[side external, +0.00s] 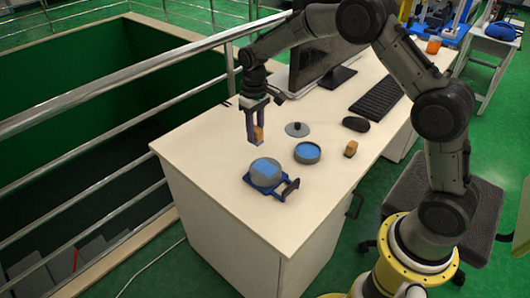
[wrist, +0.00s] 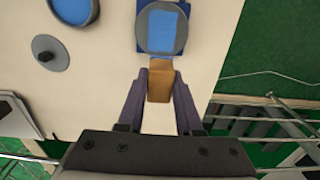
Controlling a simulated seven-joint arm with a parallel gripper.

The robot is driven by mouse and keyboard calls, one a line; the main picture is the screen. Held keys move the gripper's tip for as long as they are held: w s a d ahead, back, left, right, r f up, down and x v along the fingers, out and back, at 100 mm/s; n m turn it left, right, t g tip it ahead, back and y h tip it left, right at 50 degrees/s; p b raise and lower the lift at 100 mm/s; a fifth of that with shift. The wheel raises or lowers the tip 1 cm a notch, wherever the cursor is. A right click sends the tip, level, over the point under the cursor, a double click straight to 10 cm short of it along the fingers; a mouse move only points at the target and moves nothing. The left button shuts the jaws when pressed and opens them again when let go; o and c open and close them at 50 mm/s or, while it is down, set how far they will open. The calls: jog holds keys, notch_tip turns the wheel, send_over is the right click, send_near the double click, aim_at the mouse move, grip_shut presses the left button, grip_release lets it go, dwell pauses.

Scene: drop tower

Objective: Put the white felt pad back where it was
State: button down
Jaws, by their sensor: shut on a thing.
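My gripper (side external: 257,138) is above the table's left part, pointing down and shut on a tan wooden block (side external: 259,132). In the wrist view the block (wrist: 160,82) sits between the two fingertips. I make out no white felt pad in either view. A grey round piece (side external: 264,174) with a light blue square (side external: 266,168) on top rests on a blue tray with a handle (side external: 290,187). The round piece also shows in the wrist view (wrist: 143,34), just beyond the held block. The block appears clear of the table.
A grey round dish with a blue inside (side external: 307,152), a grey knobbed lid (side external: 297,129) and a second tan block (side external: 351,148) are on the table (side external: 205,140). A mouse (side external: 356,124), keyboard (side external: 378,100) and monitor (side external: 325,55) stand behind. Metal railings (side external: 110,93) run along the left.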

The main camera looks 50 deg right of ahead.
jog(key=shift+w, duration=0.2)
jog(key=s+d, duration=0.3)
jog(key=s, duration=0.8)
jog(key=s+d, duration=0.2)
jog(key=s, duration=0.9)
jog(key=s+d, duration=0.3)
jog(key=s, duration=0.8)
jog(key=w+d+f, duration=0.2)
jog(key=w+f, duration=0.1)
jog(key=w, duration=0.1)
jog(key=w+d+f, duration=0.2)
jog(key=w+f, duration=0.1)
jog(key=w+d+f, duration=0.2)
jog(key=w+f, duration=0.1)
jog(key=w, duration=0.1)
jog(key=shift+w+d+f, duration=0.2)
jog(key=shift+w+d, duration=0.15)
jog(key=shift+d, duration=0.05)
jog(key=shift+w+d+f, duration=0.1)
jog(key=shift+w+f, duration=0.05)
jog(key=shift+f, duration=1.55)
